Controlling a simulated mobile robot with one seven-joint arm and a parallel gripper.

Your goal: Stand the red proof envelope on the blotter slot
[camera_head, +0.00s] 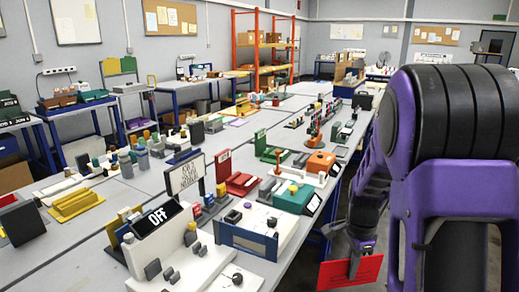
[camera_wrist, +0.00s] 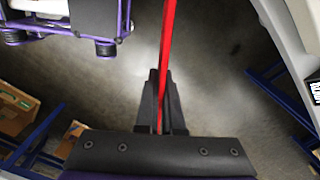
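The red proof envelope (camera_head: 350,272) is at the lower right of the head view, a flat red panel with faint markings. My gripper (camera_head: 360,250) is shut on its upper edge, and the envelope hangs below it, beside the long table. In the wrist view the envelope (camera_wrist: 168,45) shows edge-on as a thin red strip between the dark fingers of my gripper (camera_wrist: 165,100), with bare floor behind it. I cannot tell which of the items on the table is the blotter slot.
The long grey table (camera_head: 300,105) is crowded with small devices. The floor (camera_wrist: 225,75) under my gripper looks clear.

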